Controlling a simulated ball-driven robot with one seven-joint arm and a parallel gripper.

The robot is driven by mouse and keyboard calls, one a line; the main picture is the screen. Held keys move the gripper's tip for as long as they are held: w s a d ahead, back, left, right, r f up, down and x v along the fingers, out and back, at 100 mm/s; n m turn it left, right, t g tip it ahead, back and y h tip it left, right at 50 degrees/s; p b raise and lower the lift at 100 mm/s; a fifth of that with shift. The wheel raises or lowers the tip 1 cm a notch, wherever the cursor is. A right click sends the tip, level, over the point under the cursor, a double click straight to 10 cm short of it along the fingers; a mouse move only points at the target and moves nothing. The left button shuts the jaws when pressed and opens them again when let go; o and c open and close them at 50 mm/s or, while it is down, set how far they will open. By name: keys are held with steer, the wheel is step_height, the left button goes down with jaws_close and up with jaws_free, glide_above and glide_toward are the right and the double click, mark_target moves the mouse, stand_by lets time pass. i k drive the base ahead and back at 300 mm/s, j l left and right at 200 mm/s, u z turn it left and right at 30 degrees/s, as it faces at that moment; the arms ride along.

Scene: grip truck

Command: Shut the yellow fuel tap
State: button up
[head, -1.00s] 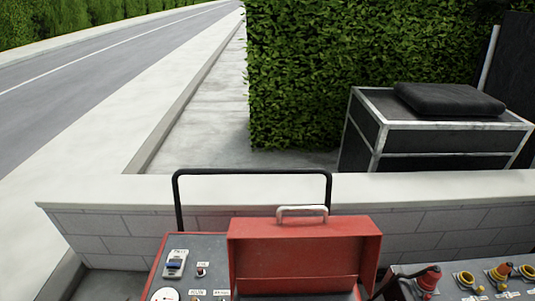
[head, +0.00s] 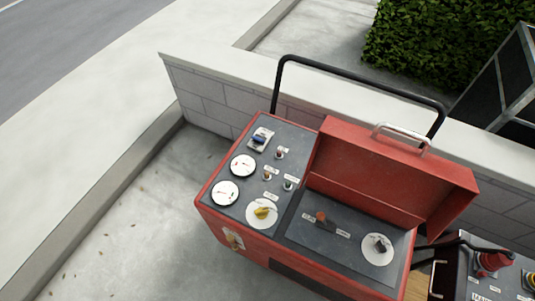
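The yellow fuel tap (head: 262,212) is a small yellow handle on a round white dial, at the lower left of the dark top panel of a red machine (head: 280,252). The handle points up to the right. I cannot read the marks around it. My gripper is not in view.
Two white gauges (head: 243,166) and small switches share the panel. A raised red lid (head: 392,168) and a black handlebar (head: 362,82) stand at the back. A low wall (head: 215,95) runs behind. Another panel with red fittings (head: 490,262) is at lower right.

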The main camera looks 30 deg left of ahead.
mark_target(262, 212)
steer(key=u, duration=0.9)
